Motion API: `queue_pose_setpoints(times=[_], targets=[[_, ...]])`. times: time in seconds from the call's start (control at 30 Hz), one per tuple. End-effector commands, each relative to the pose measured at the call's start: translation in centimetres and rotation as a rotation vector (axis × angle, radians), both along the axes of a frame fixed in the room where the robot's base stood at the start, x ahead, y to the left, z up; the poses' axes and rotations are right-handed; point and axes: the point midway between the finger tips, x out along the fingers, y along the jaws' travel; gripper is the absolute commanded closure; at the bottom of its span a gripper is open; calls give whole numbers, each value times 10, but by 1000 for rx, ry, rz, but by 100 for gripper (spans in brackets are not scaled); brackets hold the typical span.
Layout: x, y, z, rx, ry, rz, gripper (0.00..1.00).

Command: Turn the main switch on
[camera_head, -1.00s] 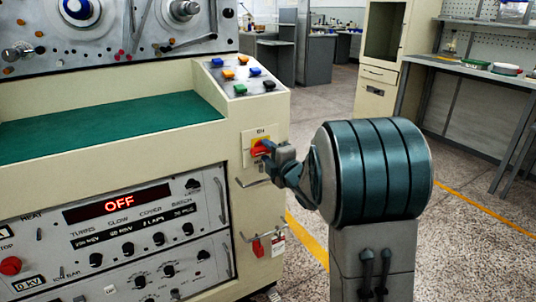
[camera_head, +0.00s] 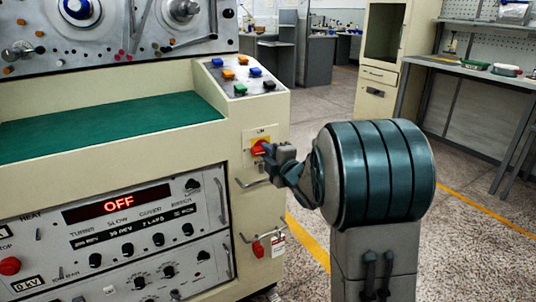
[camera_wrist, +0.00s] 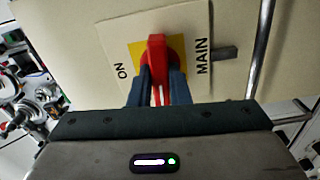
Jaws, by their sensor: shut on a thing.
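The main switch (camera_head: 258,148) is a red rotary handle on a yellow plate, on the side face of the cream machine. In the wrist view the red handle (camera_wrist: 157,65) lies between my two fingers, with the labels "ON" and "MAIN" on the plate around it. My gripper (camera_head: 268,150) is shut on the red handle, and its fingers (camera_wrist: 157,88) touch both sides of it. The handle's lower part is partly hidden by the fingers. The machine's display (camera_head: 117,203) reads "OFF" in red.
Metal handles (camera_head: 252,183) stick out below the switch, near a red padlock with a tag (camera_head: 258,248). A metal bar (camera_wrist: 262,45) runs close to the switch in the wrist view. Coloured buttons (camera_head: 240,75) sit above. The floor to the right has open room.

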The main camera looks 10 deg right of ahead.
Motion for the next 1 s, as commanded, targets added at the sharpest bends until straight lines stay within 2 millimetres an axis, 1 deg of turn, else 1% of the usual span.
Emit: queue_pose_setpoints(times=[0.27,1.0], targets=[[0,0,-1,214,69,0,100],[0,0,1,885,288,-1,100]])
